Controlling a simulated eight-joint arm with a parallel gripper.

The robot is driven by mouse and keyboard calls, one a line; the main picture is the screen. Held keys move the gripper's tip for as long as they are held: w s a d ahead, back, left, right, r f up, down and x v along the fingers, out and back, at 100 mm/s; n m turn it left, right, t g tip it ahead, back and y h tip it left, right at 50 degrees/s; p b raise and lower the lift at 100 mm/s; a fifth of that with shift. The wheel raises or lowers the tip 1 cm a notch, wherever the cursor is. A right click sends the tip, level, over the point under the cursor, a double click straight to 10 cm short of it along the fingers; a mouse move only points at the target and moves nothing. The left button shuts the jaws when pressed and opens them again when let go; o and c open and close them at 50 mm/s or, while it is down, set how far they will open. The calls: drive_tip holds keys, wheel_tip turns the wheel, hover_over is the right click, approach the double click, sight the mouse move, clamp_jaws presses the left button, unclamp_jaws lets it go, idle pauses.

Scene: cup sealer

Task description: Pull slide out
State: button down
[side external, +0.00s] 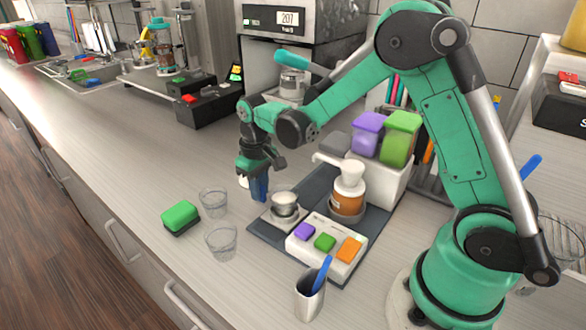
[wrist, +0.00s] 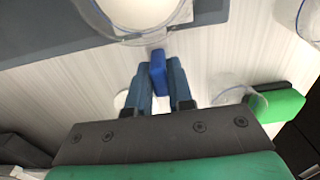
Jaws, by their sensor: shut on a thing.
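The cup sealer (side external: 328,250) is a white machine with purple, green and orange buttons. Its slide (side external: 298,220) shows as a pale plate on the dark mat, with a clear cup (side external: 284,203) standing in it. My gripper (side external: 260,190) points down at the slide's left side. In the wrist view, my two dark blue fingers are shut on a bright blue handle (wrist: 158,76), which lies between them just below the cup's round base. In the side view the fingers mostly hide the handle.
Two clear cups (side external: 221,241) and a green sponge (side external: 180,215) stand on the counter to the left. A metal cup with a blue utensil (side external: 309,294) is in front.

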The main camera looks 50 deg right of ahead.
drive_tip(key=shift+a, duration=0.55)
drive_tip(key=c, duration=0.8)
unclamp_jaws()
drive_tip(key=shift+r, duration=2.85)
